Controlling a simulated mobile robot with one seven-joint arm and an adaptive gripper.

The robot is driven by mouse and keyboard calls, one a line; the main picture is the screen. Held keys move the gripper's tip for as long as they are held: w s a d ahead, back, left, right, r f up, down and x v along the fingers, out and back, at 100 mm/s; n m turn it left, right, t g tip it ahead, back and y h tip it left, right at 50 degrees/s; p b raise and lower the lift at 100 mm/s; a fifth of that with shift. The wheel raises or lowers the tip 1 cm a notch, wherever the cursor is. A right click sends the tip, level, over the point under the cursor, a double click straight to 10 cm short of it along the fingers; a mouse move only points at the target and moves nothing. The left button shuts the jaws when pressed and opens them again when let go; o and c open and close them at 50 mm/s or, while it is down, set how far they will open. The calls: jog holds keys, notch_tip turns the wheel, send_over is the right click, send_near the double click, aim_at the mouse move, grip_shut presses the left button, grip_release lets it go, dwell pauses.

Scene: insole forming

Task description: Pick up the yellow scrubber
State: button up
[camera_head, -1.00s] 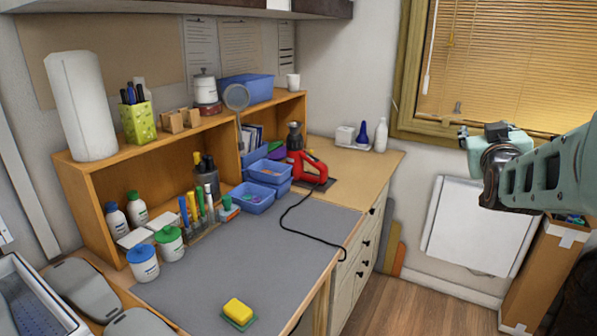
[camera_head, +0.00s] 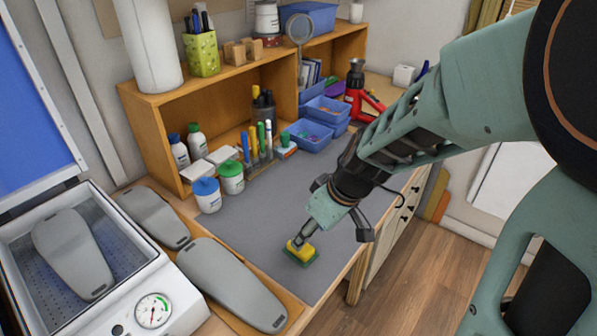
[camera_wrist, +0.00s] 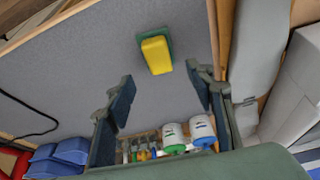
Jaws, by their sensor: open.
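The yellow scrubber (camera_head: 303,254) is a yellow block on a green pad. It lies on the grey mat (camera_head: 262,215) near the table's front edge. In the wrist view the scrubber (camera_wrist: 157,54) lies beyond my fingertips, between their lines and nearer the right finger. My gripper (camera_wrist: 162,88) is open and empty. In the head view my gripper (camera_head: 300,241) is above the scrubber and partly overlaps it. Whether the fingers touch it cannot be told from the head view; the wrist view shows a gap.
Grey insole forms (camera_head: 232,284) lie left of the mat, beside a forming machine with a gauge (camera_head: 152,310). Blue-lid and green-lid jars (camera_head: 207,196), a marker rack and blue bins (camera_head: 308,136) stand at the back. The mat around the scrubber is clear.

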aim_at(308, 254)
jog(key=b+x, duration=0.2)
jog(key=x, duration=0.6)
jog(key=shift+w+b, duration=0.15)
jog(key=shift+b, duration=0.15)
jog(key=shift+c, duration=0.6)
jog(key=c, duration=1.1)
jog(key=shift+r, duration=0.1)
